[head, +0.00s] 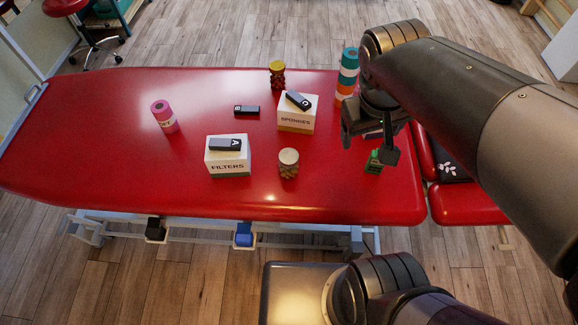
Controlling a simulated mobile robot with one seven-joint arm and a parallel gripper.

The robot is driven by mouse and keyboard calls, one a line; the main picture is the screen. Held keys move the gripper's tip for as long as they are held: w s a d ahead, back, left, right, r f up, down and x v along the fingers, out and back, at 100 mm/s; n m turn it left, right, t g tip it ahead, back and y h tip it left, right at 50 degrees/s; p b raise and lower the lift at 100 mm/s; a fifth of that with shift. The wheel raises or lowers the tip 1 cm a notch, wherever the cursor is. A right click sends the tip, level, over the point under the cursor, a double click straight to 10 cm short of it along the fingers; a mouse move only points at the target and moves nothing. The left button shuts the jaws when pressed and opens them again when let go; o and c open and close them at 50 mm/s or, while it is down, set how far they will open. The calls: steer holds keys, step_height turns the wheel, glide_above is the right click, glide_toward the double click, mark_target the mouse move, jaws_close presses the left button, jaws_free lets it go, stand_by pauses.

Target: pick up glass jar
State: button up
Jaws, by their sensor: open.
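Two small jars stand upright on the red treatment table (110,180). One jar (289,170) has a pale lid and patterned or filled amber sides, and stands near the table's front edge. The other jar (277,80) has a yellow lid and dark reddish contents, and stands near the back edge. I cannot tell from this view which is the glass one. My gripper (372,142) is open over the right end of the table, to the right of both jars and apart from them. Its fingers are partly hidden by its own body.
A FILTERS box (228,163) and a SPONGES box (296,122) carry dark devices on top. Another dark device (246,110), a pink roll (164,116), a striped stack (347,75) and a green item (374,162) are on the table. Its left end is clear.

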steer(key=w+a+f+n+g+h, duration=0.35)
steer(key=a+f+n+h, duration=0.2)
steer(key=f, duration=0.25)
steer(key=n+t+h, duration=0.7)
steer(key=n+t, duration=0.6)
steer(key=n, duration=0.4)
glide_toward(295, 153)
steer(key=shift+s+a+f, duration=0.15)
steer(key=shift+s+a, duration=0.2)
steer(key=shift+a, duration=0.1)
steer(key=shift+s+a+f, duration=0.2)
steer(key=shift+s+a, duration=0.15)
steer(key=shift+a, duration=0.1)
steer(key=shift+w+f+n, duration=0.1)
steer(key=shift+n, duration=0.15)
steer(key=x, duration=1.1)
steer(key=shift+w+d, duration=0.25)
steer(key=shift+w, duration=0.1)
steer(key=c, duration=1.6)
steer(key=shift+c, duration=0.2)
